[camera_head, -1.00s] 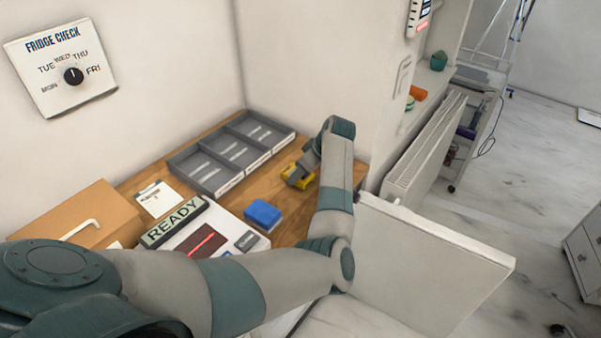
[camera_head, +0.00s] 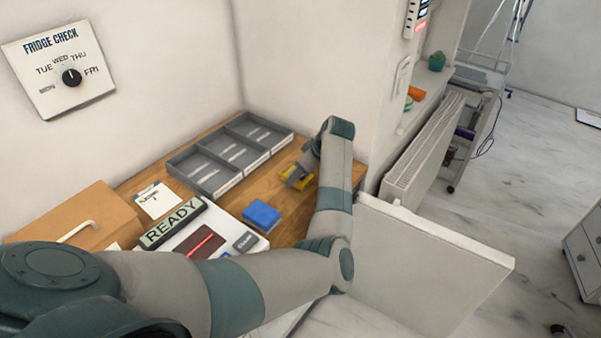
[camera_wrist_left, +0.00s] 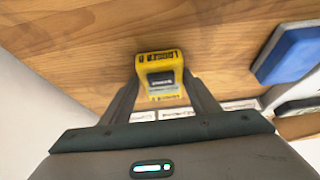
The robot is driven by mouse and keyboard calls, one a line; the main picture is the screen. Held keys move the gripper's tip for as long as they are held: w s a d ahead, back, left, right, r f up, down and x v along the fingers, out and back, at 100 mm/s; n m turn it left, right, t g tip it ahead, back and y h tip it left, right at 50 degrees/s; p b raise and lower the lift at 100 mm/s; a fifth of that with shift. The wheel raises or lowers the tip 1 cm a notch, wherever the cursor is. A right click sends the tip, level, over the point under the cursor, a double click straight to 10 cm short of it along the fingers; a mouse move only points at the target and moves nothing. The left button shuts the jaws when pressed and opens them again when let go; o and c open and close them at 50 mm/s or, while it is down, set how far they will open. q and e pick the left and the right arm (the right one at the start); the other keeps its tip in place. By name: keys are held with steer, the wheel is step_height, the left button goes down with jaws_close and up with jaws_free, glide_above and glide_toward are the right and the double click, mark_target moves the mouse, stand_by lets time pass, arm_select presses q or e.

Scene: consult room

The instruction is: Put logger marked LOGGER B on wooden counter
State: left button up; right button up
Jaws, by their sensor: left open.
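A yellow logger (camera_head: 293,184) with a dark display and small printed labels is on the wooden counter (camera_head: 262,180), near the right wall. It also shows in the left wrist view (camera_wrist_left: 159,66). Its lettering is too small to read. My left gripper (camera_wrist_left: 161,80) is open, with one finger on either side of the logger. I cannot tell whether the fingers touch it. In the head view the left gripper (camera_head: 299,177) partly covers the logger. My right gripper is not in view.
A grey compartment tray (camera_head: 206,192) stands behind the gripper's left. A blue block (camera_head: 262,215) is on the counter nearby. A READY sign (camera_head: 173,223), a white surface with a small grey device (camera_head: 245,242), and a cardboard box (camera_head: 80,215) are farther left. The wall is close on the right.

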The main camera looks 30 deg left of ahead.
arm_select(q)
steer(key=shift+s+d+f+p, duration=0.15)
steer(key=shift+s+f+p, duration=0.15)
steer(key=shift+s, duration=0.1)
steer(key=shift+d+r, duration=0.15)
steer(key=shift+r, duration=0.1)
steer(key=b+v, duration=0.3)
steer(key=v, duration=0.9)
steer(key=shift+w+a+r, duration=0.25)
steer(key=shift+a, duration=0.1)
steer(key=shift+d+f, duration=0.1)
